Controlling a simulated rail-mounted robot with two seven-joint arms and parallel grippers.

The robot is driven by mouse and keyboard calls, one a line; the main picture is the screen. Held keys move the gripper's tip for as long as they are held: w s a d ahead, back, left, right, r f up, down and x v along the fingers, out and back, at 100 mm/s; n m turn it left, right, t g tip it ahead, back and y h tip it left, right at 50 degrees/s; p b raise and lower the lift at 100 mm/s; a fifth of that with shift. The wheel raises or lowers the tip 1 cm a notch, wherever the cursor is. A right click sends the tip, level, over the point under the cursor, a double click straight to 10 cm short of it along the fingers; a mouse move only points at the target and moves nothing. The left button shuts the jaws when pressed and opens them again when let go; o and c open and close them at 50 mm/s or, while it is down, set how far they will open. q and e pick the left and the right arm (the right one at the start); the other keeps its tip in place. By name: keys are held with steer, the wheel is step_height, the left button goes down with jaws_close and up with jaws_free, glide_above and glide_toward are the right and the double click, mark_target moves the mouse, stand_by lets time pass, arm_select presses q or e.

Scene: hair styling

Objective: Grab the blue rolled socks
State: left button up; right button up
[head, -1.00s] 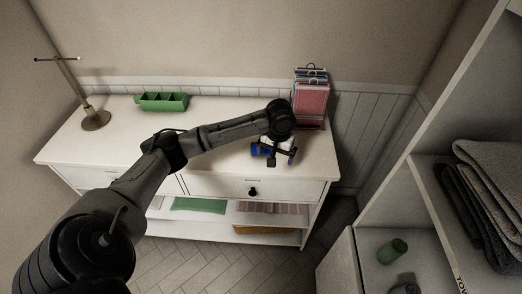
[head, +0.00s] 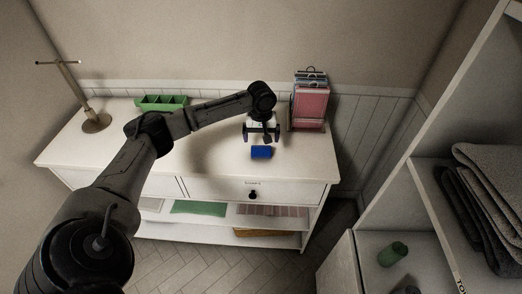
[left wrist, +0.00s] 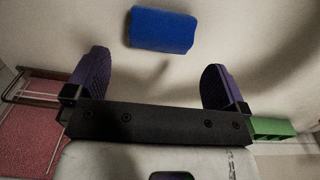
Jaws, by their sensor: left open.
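The blue rolled socks (head: 261,152) lie on the white dresser top near its front edge, right of the middle. They also show as a blue roll in the left wrist view (left wrist: 162,30), beyond the fingertips and between the lines of the two fingers. My left gripper (head: 261,134) is open and empty just behind the socks. In the left wrist view its two purple pads (left wrist: 157,78) stand wide apart, with bare dresser top between them. My right gripper is not in view.
A green divided tray (head: 162,102) stands at the back of the dresser. A rack with pink folders (head: 309,104) stands at the back right, near my gripper. A metal stand (head: 95,120) is at the left end. Shelves with grey towels (head: 488,165) are at right.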

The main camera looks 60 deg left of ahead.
mark_target(261, 146)
arm_select(q)
step_height(261, 146, down, 5)
steer(key=shift+s+d+r+p, duration=0.1)
steer(key=shift+p, duration=0.8)
steer(key=shift+f, duration=0.4)
steer(key=shift+c, duration=0.4)
steer(key=c, duration=0.8)
steer(key=shift+r, duration=0.1)
